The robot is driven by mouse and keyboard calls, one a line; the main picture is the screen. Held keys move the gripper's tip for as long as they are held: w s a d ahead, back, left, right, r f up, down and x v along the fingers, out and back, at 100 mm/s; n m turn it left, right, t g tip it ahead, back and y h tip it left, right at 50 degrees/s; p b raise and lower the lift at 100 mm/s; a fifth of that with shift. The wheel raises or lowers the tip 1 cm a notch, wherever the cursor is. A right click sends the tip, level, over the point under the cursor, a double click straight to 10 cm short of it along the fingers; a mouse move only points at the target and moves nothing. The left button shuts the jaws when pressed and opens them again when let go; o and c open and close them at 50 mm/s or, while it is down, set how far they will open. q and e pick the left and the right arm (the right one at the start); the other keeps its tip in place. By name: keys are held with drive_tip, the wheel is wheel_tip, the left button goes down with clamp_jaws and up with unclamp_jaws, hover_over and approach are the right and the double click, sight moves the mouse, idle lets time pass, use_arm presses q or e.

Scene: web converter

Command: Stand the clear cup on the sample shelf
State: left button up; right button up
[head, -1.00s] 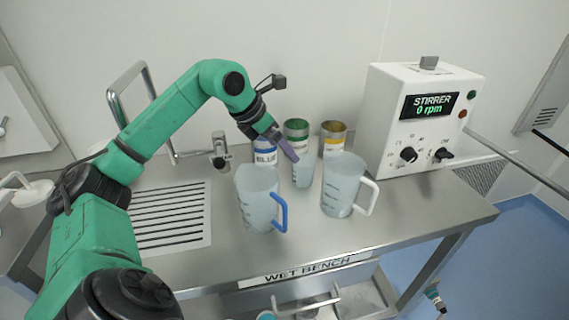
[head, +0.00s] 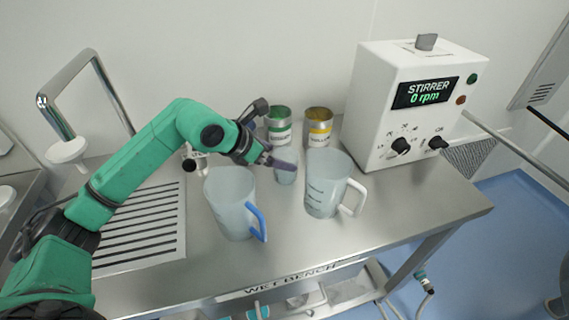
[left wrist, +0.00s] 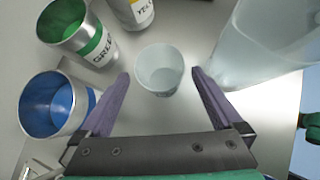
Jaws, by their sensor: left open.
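The clear cup (head: 287,177) stands upright on the bench between two larger jugs in the head view. It also shows in the left wrist view (left wrist: 160,72). My left gripper (head: 284,164) is open at the cup's upper part. In the left wrist view its purple fingers (left wrist: 161,74) lie on either side of the cup, with visible gaps. I cannot tell how deep the fingertips reach beside it. I cannot identify the sample shelf in these views. My right gripper is not in view.
A blue-handled jug (head: 231,203) and a white-handled jug (head: 326,185) flank the cup. Green (head: 279,127) and yellow (head: 319,127) cans stand behind; a blue can (left wrist: 52,106) is close to the left finger. The stirrer box (head: 415,105) stands right. The bench's front right is clear.

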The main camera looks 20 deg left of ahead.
sight(287, 158)
use_arm(q)
drive_tip(key=p+x, duration=0.2)
drive_tip(key=x, duration=0.2)
drive_tip(key=shift+w+d, duration=0.15)
drive_tip(key=shift+w+f, duration=0.15)
drive_tip(key=shift+f, duration=0.05)
drive_tip(key=shift+r, duration=0.1)
drive_tip(key=c, duration=1.3)
